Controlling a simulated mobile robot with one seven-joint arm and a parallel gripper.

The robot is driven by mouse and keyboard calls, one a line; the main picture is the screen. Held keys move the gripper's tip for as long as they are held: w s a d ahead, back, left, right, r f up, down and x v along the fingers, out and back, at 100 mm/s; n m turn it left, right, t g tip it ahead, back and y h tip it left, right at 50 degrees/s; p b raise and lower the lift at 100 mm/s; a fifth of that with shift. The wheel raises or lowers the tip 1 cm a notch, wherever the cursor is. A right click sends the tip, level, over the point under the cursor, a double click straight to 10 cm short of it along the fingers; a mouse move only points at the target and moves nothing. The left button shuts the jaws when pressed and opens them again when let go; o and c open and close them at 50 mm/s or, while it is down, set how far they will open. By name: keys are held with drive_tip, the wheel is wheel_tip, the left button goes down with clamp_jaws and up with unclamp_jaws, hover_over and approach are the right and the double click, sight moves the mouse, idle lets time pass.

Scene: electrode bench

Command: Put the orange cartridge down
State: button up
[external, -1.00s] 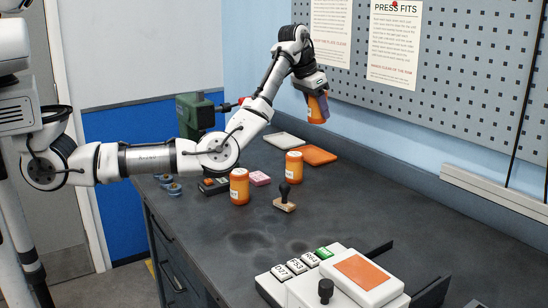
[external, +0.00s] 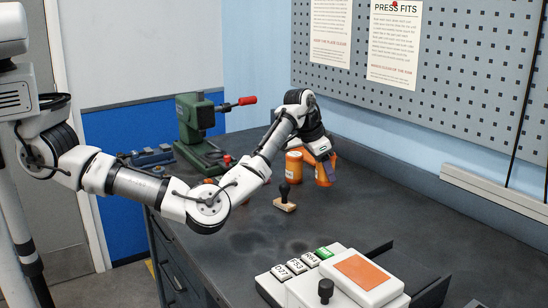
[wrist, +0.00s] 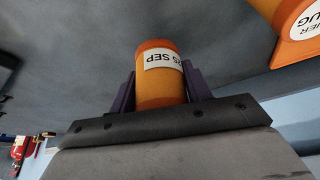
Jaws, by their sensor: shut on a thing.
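My gripper (external: 324,166), with purple fingers, is shut on an orange cartridge (external: 322,180) low over the back of the bench. In the wrist view the held cartridge (wrist: 160,90) sits between both fingers, its white label reading "SEP". A second orange cartridge (external: 294,164) stands just left of the gripper in the external view. An orange cartridge with an "AUG" label (wrist: 292,18) shows at the wrist view's top right. Whether the held cartridge touches the bench, I cannot tell.
A wooden stamp with a black handle (external: 285,204) stands in front of the cartridges. A green press (external: 195,130) is at the back left. A white keyed device (external: 335,280) fills the near right. The dark bench (external: 380,205) is clear right of the gripper.

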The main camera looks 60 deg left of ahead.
sight(325, 185)
drive_tip(key=shift+f+p, duration=0.55)
drive_tip(key=shift+f, duration=1.9)
drive_tip(key=o, duration=1.1)
drive_tip(key=b+v, duration=0.3)
drive_tip(key=v, duration=0.9)
drive_tip(key=shift+r, duration=0.1)
